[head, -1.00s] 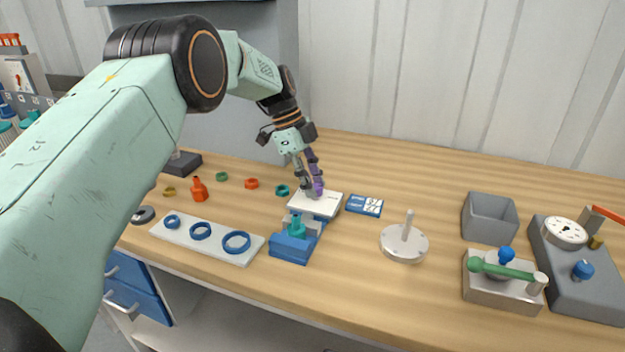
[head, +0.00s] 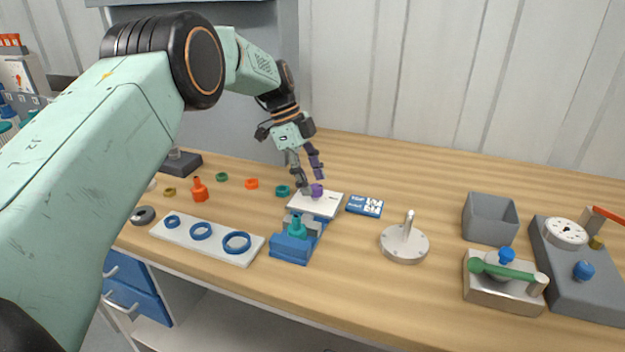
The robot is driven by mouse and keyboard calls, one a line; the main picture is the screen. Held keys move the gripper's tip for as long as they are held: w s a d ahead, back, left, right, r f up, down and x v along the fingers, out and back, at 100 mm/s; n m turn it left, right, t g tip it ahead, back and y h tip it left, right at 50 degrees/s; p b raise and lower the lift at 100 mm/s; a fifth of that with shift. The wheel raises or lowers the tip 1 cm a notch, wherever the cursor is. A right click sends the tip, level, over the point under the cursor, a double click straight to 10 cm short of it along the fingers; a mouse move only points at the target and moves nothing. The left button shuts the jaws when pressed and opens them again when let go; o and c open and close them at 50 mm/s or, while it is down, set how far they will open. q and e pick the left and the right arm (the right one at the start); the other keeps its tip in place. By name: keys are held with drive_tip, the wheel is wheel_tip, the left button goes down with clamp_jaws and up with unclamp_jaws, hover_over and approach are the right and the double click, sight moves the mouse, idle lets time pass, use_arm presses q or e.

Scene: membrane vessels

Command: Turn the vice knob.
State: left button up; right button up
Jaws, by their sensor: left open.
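The blue vice (head: 291,248) stands near the front edge of the bench, left of the middle. A teal bottle-shaped piece (head: 297,227) is upright between its jaws. A white plate (head: 325,201) lies just behind it. A small purple piece (head: 317,190) shows at the plate's far edge; I cannot tell whether it is the vice knob. My left gripper (head: 310,183) points down at the purple piece with its fingers apart, one on the left and one just above it. Contact cannot be told. My right gripper is not in view.
A white strip with blue rings (head: 178,237) lies left of the vice. A blue card (head: 364,205) and a round metal base with a peg (head: 404,245) are to the right. Farther right are a grey bin (head: 490,219) and a green-handled fixture (head: 503,290). The back right of the bench is clear.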

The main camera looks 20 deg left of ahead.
use_arm(q)
drive_tip(key=v, duration=1.1)
